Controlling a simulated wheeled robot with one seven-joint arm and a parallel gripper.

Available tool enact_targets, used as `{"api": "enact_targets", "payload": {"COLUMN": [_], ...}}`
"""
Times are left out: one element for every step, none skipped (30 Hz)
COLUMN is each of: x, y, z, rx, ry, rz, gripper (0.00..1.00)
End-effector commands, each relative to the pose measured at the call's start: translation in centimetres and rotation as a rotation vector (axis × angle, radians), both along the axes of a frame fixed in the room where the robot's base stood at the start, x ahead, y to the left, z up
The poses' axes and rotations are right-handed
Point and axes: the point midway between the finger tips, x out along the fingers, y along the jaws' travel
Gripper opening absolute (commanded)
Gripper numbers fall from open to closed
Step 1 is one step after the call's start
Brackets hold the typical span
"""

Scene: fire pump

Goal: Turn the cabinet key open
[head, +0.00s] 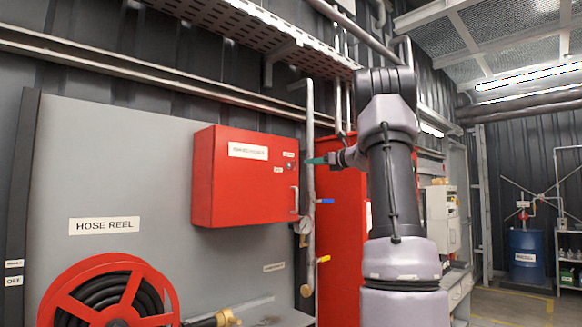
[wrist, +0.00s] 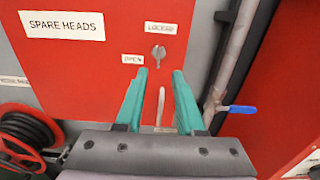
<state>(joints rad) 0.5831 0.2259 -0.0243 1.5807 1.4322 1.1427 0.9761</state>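The red cabinet (head: 240,185) hangs on the grey panel, with its door shut. In the wrist view its red door (wrist: 85,65) fills the upper left. The small silver key (wrist: 158,52) sits in the door, just below the LOCKED label (wrist: 162,28) and right of the OPEN label (wrist: 132,59). The key looks roughly upright, towards LOCKED. In the head view the key (head: 291,167) is small. My gripper (wrist: 160,73) is open and empty, its teal fingers apart and just below the key in the wrist view. In the head view my gripper (head: 314,161) is right of the cabinet.
The pale door handle (wrist: 161,105) shows between my fingers, below the key. A red hose reel (head: 105,295) is at lower left.

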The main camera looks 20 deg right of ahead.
Motion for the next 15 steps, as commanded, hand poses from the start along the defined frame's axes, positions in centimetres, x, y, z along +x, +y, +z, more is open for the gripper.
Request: {"api": "enact_targets", "payload": {"x": [0.7,1.2,1.8,2.4,3.0,3.8,4.3,4.8,5.5,6.1,6.5,7.1,7.5,7.8,8.2], "y": [0.4,0.5,0.8,1.0,1.3,1.6,1.7,1.9,2.2,2.4,2.6,2.8,2.9,3.0,3.2], "z": [0.0,0.0,-0.1,-0.1,-0.1,-0.1,-0.1,-0.1,-0.1,-0.1,-0.1,-0.1,-0.1,-0.1,-0.1], "rx": [-0.001,-0.002,-0.002,-0.004,-0.004,-0.002,-0.003,-0.002,-0.004,-0.004,-0.003,-0.004,-0.004,-0.004,-0.004], "ry": [0.0,0.0,0.0,0.001,0.001,0.0,0.001,0.0,0.001,0.001,0.0,0.001,0.001,0.001,0.001], "rz": [0.003,0.003,0.004,0.005,0.005,0.005,0.004,0.004,0.004,0.004,0.005,0.004,0.004,0.004,0.004], "gripper": [0.38,0.38,0.38,0.38,0.38,0.38,0.38,0.38,0.38,0.38,0.38,0.38,0.38,0.38,0.38]}}
